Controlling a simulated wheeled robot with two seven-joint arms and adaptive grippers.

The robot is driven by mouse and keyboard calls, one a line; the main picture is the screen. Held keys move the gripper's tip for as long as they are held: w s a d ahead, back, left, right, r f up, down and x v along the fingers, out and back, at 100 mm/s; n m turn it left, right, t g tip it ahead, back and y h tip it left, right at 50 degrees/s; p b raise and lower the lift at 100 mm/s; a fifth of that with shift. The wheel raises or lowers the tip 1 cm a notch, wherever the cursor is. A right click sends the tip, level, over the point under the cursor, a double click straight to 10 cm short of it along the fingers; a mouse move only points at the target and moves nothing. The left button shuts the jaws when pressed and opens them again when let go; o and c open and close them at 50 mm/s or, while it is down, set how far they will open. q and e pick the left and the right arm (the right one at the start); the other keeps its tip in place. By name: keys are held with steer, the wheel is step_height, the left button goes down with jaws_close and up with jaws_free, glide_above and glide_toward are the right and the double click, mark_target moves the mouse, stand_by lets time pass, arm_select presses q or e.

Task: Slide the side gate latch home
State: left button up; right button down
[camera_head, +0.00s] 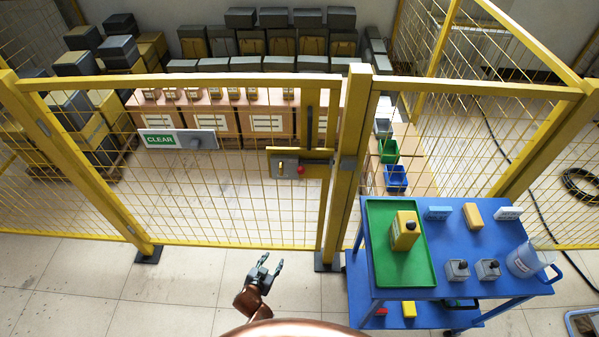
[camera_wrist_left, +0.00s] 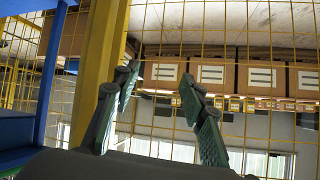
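The yellow mesh side gate (camera_head: 230,210) stands upright, its right edge close beside the gate post (camera_head: 352,160). The latch (camera_head: 287,168) is a grey plate with a red knob (camera_head: 300,170) on the gate's right side, and a grey bracket (camera_head: 347,166) sits on the post. I cannot tell how far the bolt reaches. My left gripper (camera_head: 272,260) is open and empty, in front of and below the latch, apart from the gate. In the left wrist view its fingers (camera_wrist_left: 159,75) are spread before the mesh; the latch is not seen there. My right gripper is not in view.
A blue cart (camera_head: 461,290) with a green tray (camera_head: 376,270) stands right of my left gripper, close to the post. A "CLEAR" sign (camera_head: 179,139) hangs on the gate. Boxes (camera_head: 268,122) stand behind the mesh. The floor (camera_head: 160,290) left of my gripper is clear.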

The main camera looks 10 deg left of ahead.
arm_select(q)
steer(key=w+d+r+t, duration=0.1)
steer(key=w+r, duration=0.2)
steer(key=r, duration=0.3)
steer(key=w+d+r+t+h, duration=0.1)
steer(key=w+d+r, duration=0.1)
steer(key=r, duration=0.4)
steer(key=w+d+r+t, duration=0.1)
steer(key=w+r, duration=0.2)
steer(key=r, duration=0.3)
steer(key=t+p, duration=0.1)
steer(key=t, duration=0.3)
glide_toward(300, 173)
steer(key=w, duration=0.2)
steer(key=shift+h, duration=0.3)
steer(key=w, duration=0.2)
steer(key=w+d, duration=0.1)
steer(key=w, duration=0.4)
steer(key=shift+w+d, duration=0.15)
steer(key=shift+w, duration=0.25)
steer(key=shift+c, duration=0.3)
jaws_close()
